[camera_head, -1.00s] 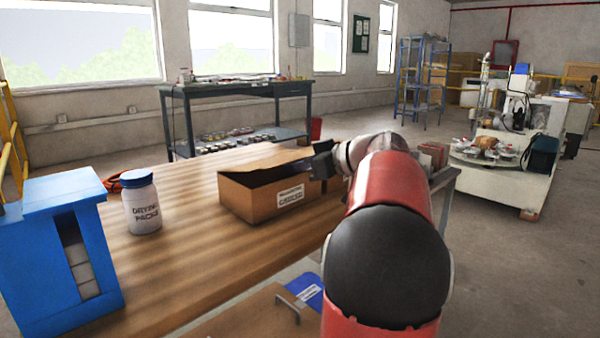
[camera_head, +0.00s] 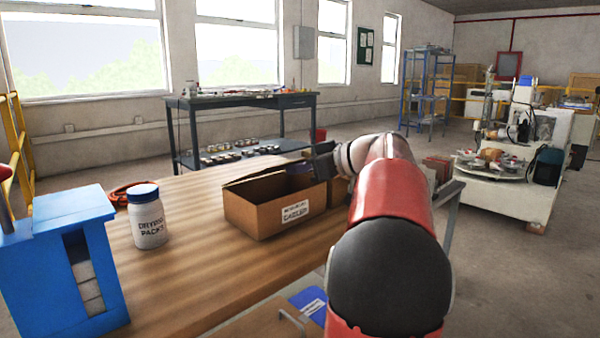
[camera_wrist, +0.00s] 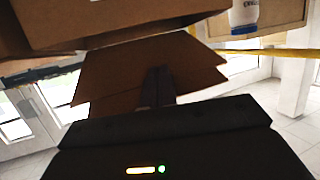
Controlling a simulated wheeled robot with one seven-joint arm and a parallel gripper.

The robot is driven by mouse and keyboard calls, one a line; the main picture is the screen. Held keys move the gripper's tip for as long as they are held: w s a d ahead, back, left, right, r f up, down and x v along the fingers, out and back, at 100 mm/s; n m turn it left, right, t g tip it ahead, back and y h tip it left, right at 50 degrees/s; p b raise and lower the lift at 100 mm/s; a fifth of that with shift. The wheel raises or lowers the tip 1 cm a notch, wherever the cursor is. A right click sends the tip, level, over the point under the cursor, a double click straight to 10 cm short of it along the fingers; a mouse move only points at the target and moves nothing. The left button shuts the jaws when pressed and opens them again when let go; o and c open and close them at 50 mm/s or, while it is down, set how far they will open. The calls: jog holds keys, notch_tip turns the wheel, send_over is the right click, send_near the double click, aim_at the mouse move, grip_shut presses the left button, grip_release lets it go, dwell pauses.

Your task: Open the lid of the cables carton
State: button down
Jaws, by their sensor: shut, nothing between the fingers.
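The cables carton (camera_head: 268,212) is a brown cardboard box with a white label, standing on the wooden table. Its top is open and its inside shows. Something dark purple (camera_head: 299,169) shows at its far right part; I cannot tell what it is. In the wrist view the carton's side (camera_wrist: 150,22) is at the top, and the brown lid flap (camera_wrist: 110,75) spreads out below it, folded away from the opening. My gripper (camera_head: 322,160) is at the carton's far right corner. In the wrist view its dark fingers (camera_wrist: 157,80) are shut and empty, in front of the flap; contact is unclear.
A white jar with a blue lid (camera_head: 148,217) stands left of the carton. A blue dispenser (camera_head: 65,265) is at the table's left edge. The wooden table (camera_head: 195,265) is clear in front of the carton. A dark workbench (camera_head: 240,103) stands behind.

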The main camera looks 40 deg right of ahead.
jog(key=shift+w+r+p, duration=0.25)
jog(key=shift+r+p, duration=0.05)
jog(key=shift+r, duration=0.3)
jog(key=shift+w+r+p, duration=0.25)
jog(key=shift+r+p, duration=0.05)
jog(key=shift+r, duration=0.3)
jog(key=shift+w+r, duration=0.15)
jog(key=shift+r, duration=0.1)
jog(key=shift+w+a+r+p, duration=0.1)
jog(key=shift+w+r+p, duration=0.6)
jog(key=shift+r, duration=0.2)
jog(key=shift+w+r, duration=0.15)
jog(key=shift+r, duration=0.05)
